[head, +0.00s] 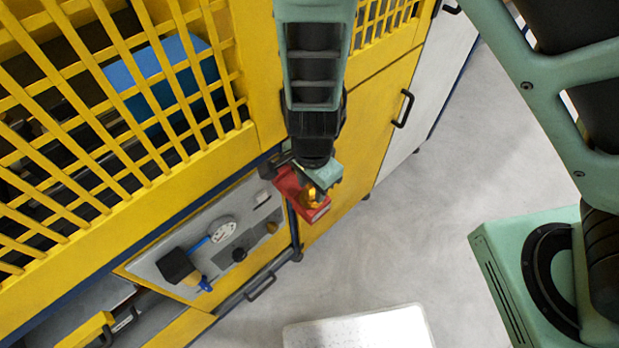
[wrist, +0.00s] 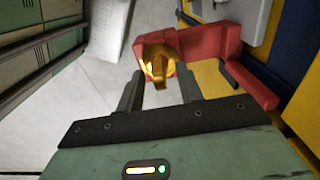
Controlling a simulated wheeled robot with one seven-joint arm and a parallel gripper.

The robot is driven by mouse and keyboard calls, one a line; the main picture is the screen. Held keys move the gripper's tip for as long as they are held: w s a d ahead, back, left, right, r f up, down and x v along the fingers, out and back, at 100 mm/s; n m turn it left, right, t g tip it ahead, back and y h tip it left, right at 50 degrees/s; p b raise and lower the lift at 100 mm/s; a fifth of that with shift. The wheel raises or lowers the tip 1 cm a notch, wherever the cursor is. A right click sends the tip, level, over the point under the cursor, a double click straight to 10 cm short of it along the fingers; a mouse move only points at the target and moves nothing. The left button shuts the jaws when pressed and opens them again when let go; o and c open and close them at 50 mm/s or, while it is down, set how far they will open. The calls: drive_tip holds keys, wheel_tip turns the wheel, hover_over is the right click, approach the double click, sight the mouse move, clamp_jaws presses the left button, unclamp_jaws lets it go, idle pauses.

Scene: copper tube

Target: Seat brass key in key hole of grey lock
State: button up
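A brass-coloured piece, seemingly the brass key (wrist: 158,62), lies between the fingertips of my gripper (wrist: 160,78) in the wrist view. The fingers stand on either side of it; whether they press on it is not clear. In the head view my gripper (head: 322,177) hangs at the cabinet's right corner, and the brass key (head: 309,194) shows as a gold spot just below it. A red bracket-like block (head: 291,187) is right beside and behind the key; it also shows in the wrist view (wrist: 206,42). I cannot make out a grey lock or its key hole for certain.
A yellow cabinet (head: 362,145) with mesh doors fills the left. Its lower grey panel (head: 160,250) carries a white dial (head: 223,232), a black knob (head: 239,255) and a blue-handled tool (head: 196,246). A white slab (head: 357,329) lies on the floor.

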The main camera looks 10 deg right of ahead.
clamp_jaws()
